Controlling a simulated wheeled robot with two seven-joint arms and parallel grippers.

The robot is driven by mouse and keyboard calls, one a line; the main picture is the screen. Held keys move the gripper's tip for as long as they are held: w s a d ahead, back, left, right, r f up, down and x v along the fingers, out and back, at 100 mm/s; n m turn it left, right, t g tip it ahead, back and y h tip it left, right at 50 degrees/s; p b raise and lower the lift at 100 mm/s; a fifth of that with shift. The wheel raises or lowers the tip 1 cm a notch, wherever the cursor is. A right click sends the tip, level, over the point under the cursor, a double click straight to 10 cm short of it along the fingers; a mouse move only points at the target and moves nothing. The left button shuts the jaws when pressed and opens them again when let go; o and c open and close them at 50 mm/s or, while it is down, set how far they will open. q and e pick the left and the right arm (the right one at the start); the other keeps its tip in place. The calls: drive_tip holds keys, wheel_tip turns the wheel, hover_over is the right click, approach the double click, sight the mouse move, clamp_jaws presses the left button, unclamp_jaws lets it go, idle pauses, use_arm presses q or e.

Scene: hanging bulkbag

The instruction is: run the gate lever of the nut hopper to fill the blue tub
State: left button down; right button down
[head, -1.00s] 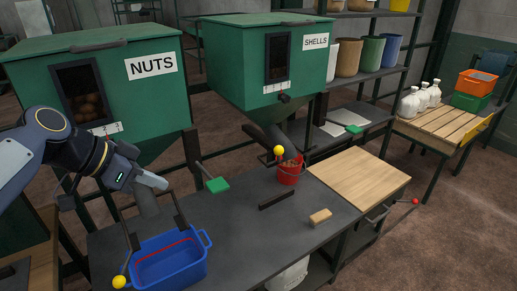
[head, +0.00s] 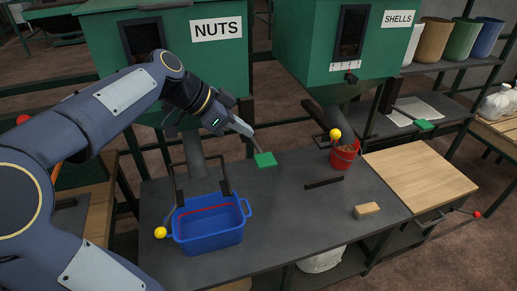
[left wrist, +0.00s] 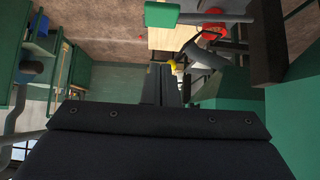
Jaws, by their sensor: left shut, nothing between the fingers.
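The nut hopper (head: 165,60) is a green box marked NUTS, its chute (head: 196,155) coming down behind the blue tub. The blue tub (head: 208,236) stands on the dark bench, with a red line inside and no nuts visible. A green-paddled lever (head: 265,160) sticks out right of the chute; a green paddle also shows in the left wrist view (left wrist: 162,14). A yellow-knobbed rod (head: 160,232) is at the tub's left. I cannot tell which is the gate lever. My left gripper (head: 246,130) is shut and empty, above and behind the green paddle, apparently apart from it.
The SHELLS hopper (head: 345,45) stands to the right, with a red bucket (head: 343,156) below it and a yellow knob (head: 335,134) beside. A dark bar (head: 324,182) and tan block (head: 367,210) lie on the bench (head: 290,225). The bench right of the tub is mostly clear.

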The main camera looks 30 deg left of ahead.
use_arm(q)
hover_over(269, 157)
drive_tip(key=s+a, duration=0.2)
drive_tip(key=f, duration=0.4)
drive_tip(key=shift+s+d+p, duration=0.1)
drive_tip(key=shift+d+p, duration=0.15)
drive_tip(key=shift+p, duration=0.1)
wheel_tip(269, 157, down, 2)
drive_tip(key=shift+a+f, duration=0.1)
drive_tip(key=shift+f, duration=0.8)
